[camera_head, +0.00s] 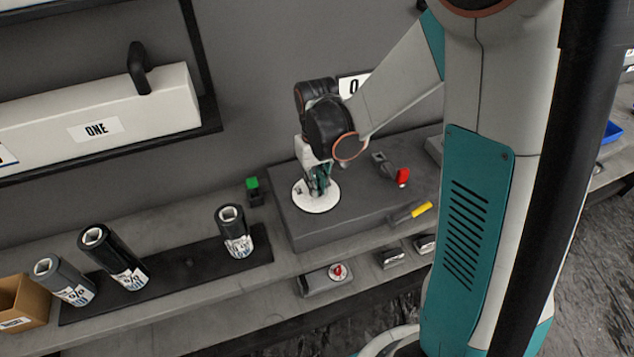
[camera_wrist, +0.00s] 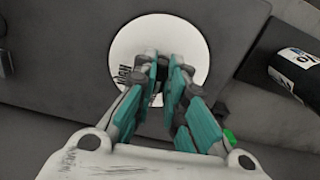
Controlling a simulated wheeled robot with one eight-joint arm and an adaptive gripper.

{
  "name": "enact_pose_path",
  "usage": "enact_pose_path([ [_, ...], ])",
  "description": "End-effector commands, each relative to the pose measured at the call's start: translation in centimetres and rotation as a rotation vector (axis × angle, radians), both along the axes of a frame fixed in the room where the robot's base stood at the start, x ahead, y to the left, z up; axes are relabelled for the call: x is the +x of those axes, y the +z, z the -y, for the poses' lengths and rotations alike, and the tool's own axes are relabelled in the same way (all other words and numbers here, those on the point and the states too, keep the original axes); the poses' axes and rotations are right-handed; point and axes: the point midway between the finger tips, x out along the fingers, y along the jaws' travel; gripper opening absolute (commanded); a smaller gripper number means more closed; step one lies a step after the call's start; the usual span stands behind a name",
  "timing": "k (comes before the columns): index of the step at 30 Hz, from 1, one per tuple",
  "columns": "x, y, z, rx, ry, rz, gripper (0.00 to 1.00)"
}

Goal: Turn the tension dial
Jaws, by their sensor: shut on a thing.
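The tension dial shows as a white disc (camera_head: 316,204) on top of a dark grey box (camera_head: 380,210) on the bench. In the wrist view the dial (camera_wrist: 193,50) has black lettering at its left that reads "HIGH". My gripper (camera_head: 318,190) points down over the dial's middle. In the wrist view my gripper (camera_wrist: 168,68) has its teal fingers close together over the disc, shut on the dial's grip. The grip itself is mostly hidden between the fingers.
A red switch (camera_head: 403,176) and a yellow-ended lever (camera_head: 420,210) sit right of the dial. A green button (camera_head: 252,184) stands left of the box. A red-marked unit (camera_head: 325,279) is on the front face.

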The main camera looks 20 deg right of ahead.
Motion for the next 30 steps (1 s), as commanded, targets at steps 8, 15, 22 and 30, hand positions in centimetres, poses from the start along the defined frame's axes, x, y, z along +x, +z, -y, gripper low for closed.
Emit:
enact_pose_path([
  [8, 0.02, 0.0, -0.04, 0.0, -0.067, 0.001, 0.0],
  [15, 0.02, 0.01, -0.04, 0.0, -0.074, 0.001, 0.0],
  [22, 0.02, 0.01, -0.04, 0.0, -0.073, 0.001, 0.27],
  [30, 0.01, 0.01, -0.03, 0.0, -0.073, 0.0, 0.32],
])
